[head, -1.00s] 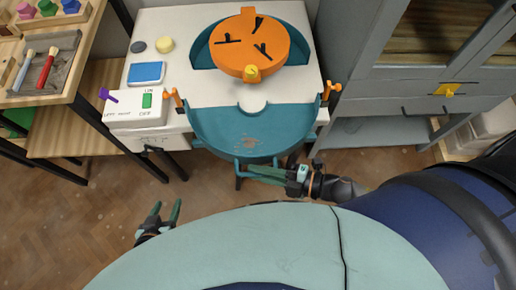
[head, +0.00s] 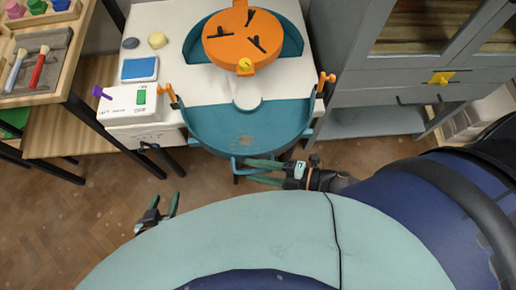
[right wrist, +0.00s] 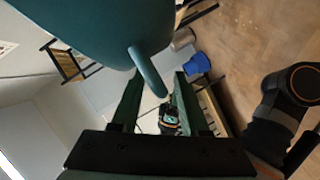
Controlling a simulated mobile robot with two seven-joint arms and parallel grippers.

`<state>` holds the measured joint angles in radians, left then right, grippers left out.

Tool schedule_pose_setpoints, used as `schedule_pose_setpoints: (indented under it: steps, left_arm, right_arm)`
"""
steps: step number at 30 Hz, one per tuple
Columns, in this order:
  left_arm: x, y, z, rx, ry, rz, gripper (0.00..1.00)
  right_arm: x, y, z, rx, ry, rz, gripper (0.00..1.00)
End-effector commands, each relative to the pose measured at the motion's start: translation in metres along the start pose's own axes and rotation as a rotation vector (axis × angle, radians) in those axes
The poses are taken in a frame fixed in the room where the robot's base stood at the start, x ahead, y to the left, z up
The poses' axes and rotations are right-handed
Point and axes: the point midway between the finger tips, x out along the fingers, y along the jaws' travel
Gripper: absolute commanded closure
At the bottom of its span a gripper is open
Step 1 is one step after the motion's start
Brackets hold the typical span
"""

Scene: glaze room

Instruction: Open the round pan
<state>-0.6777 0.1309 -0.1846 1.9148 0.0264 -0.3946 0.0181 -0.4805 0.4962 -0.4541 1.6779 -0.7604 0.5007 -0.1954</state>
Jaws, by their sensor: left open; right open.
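The round pan shows in the head view as a teal front half (head: 240,132) and a teal back part (head: 290,40) beside the orange wheel disc (head: 243,40). A gap of white table lies between them. A teal handle bar (right wrist: 148,72) juts from under the pan in the right wrist view. My right gripper (head: 247,171) is open at the front edge of the pan; its fingers (right wrist: 155,95) lie on either side of the bar, and I cannot tell if they touch it. My left gripper (head: 162,205) is open and empty, low over the floor, away from the pan.
Orange clamps stand left (head: 168,92) and right (head: 325,80) of the pan. A white switch box (head: 120,105) with a purple lever is at the table's left corner. A grey cabinet (head: 365,85) stands close on the right. A wooden shelf (head: 60,95) is on the left.

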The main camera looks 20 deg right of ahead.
Motion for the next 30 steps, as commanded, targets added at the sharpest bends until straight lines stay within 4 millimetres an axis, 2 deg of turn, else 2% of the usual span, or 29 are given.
schedule_pose_setpoints:
  steps: [8, 11, 14, 24, 30]
  left_arm:
    - [0.0, 0.0, 0.0, 0.0, 0.0, 0.0, 0.44]
    - [0.0, 0.0, 0.0, 0.0, 0.0, 0.0, 0.44]
    - [0.001, 0.0, 0.001, 0.0, 0.0, 0.0, 0.44]
    - [0.001, 0.0, 0.001, 0.0, 0.0, 0.0, 0.44]
    - [0.001, 0.0, 0.001, 0.0, 0.0, 0.0, 0.44]
  right_arm:
    - [-0.001, 0.0, 0.0, 0.0, 0.0, 0.0, 0.55]
    - [-0.007, -0.001, 0.0, 0.0, 0.0, -0.001, 0.55]
    - [-0.021, -0.002, 0.0, 0.003, -0.002, -0.003, 0.55]
    - [-0.092, -0.002, 0.0, 0.002, -0.001, -0.004, 0.55]
    - [-0.118, 0.0, 0.0, 0.0, -0.001, -0.001, 0.55]
